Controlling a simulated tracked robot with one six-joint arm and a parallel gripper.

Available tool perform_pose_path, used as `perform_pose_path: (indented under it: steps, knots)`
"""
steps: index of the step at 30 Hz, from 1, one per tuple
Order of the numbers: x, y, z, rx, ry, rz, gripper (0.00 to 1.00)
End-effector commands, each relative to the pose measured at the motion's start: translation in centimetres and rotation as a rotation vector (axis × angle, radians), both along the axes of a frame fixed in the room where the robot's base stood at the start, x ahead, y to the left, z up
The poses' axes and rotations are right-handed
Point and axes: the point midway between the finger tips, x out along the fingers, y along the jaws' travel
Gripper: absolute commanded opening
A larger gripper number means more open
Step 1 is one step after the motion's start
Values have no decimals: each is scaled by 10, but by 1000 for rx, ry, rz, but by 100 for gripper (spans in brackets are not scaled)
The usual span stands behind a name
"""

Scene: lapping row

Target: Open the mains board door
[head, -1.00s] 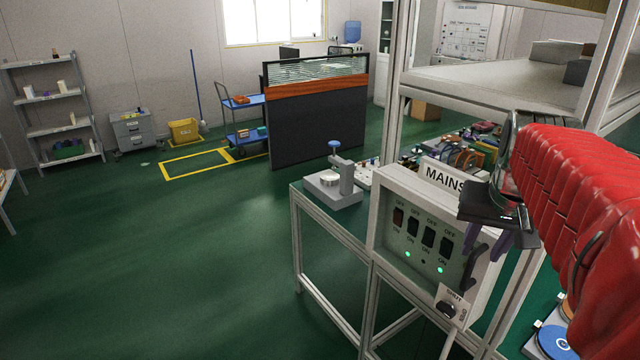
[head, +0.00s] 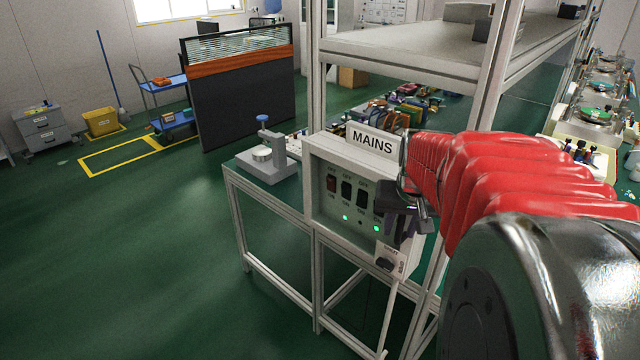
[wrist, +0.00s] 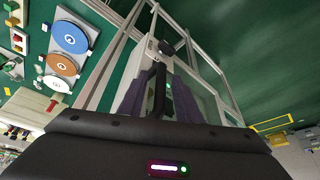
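The mains board (head: 318,172) is a pale grey box on the bench frame, under a MAINS sign (head: 373,143). Its front shows dark switches and green lights, and the door looks shut. My gripper (head: 397,226) is at the right side of this front and hides the handle in the head view. In the wrist view the black door handle (wrist: 158,84) stands between the two purple fingers of my gripper (wrist: 160,98). The fingers are apart, with a visible gap between the handle and the right finger. Whether the left finger touches it cannot be told.
A socket box (head: 390,262) hangs below the board's right side. Aluminium posts (head: 488,95) and a shelf (head: 420,50) stand close behind my arm. The green floor (head: 150,260) at left is clear.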

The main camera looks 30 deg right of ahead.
Motion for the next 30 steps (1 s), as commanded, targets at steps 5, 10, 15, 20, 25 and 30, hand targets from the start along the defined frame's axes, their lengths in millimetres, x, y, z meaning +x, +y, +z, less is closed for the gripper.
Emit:
perform_pose_path:
  steps: [5, 10, 15, 20, 25, 30]
  knots:
    - [0, 0, 0, 0, 0, 0, 29]
    - [0, 0, 0, 0, 0, 0, 17]
    - [0, 0, 0, 0, 0, -1, 5]
    - [0, -1, 1, 0, 0, -1, 0]
    - [-1, -1, 1, 0, 0, -1, 0]
    - [-1, 4, 1, -1, 0, 0, 0]
